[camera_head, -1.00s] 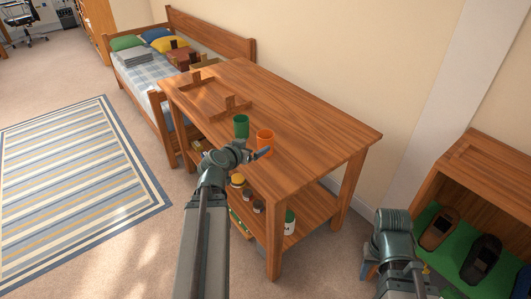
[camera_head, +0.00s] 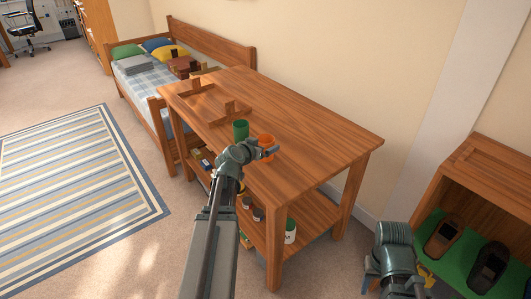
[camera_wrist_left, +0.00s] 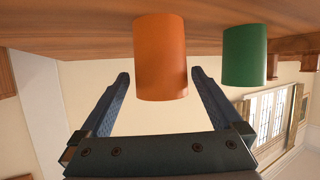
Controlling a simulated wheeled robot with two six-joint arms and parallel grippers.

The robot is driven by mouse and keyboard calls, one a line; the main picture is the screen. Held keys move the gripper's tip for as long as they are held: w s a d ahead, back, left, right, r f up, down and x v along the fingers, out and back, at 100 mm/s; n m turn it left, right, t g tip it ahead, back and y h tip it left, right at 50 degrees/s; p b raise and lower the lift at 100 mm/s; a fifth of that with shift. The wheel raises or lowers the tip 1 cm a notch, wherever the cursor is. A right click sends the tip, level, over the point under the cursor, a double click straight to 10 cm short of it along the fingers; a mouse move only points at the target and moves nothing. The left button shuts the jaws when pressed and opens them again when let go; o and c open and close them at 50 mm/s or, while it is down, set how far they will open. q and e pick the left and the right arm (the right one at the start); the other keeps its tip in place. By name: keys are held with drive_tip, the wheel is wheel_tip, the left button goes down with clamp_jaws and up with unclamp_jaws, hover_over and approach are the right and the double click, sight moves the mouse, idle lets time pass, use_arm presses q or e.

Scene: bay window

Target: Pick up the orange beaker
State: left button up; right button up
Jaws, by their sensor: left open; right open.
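The orange beaker (camera_head: 267,141) stands on the near edge of the wooden table (camera_head: 310,125), to the right of the green beaker (camera_head: 241,130). My left gripper (camera_head: 266,151) is at the orange beaker, partly in front of it. In the left wrist view, which shows the scene upside down, the orange beaker (camera_wrist_left: 160,60) appears between the two open fingers (camera_wrist_left: 161,76); they are not closed on it. The green beaker (camera_wrist_left: 244,56) is just outside the right finger. My right gripper (camera_head: 371,268) is low at the lower right, mostly hidden behind its wrist.
Wooden holders (camera_head: 231,112) stand on the table's left part; its right part is clear. Jars (camera_head: 290,231) stand on the shelf below. A bed (camera_head: 150,75) is behind.

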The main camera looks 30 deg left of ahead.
sight(269, 141)
use_arm(q)
drive_tip(key=b+x, duration=0.1)
drive_tip(key=x, duration=0.4)
drive_tip(key=shift+w+a+b, duration=0.1)
drive_tip(key=shift+b, duration=0.3)
drive_tip(key=shift+r, duration=0.1)
drive_tip(key=shift+c, duration=0.4)
drive_tip(key=c, duration=1.3)
use_arm(e)
drive_tip(key=shift+f, duration=0.85)
use_arm(q)
drive_tip(key=shift+o, duration=0.2)
drive_tip(key=shift+r, duration=0.1)
use_arm(e)
drive_tip(key=shift+r, duration=0.1)
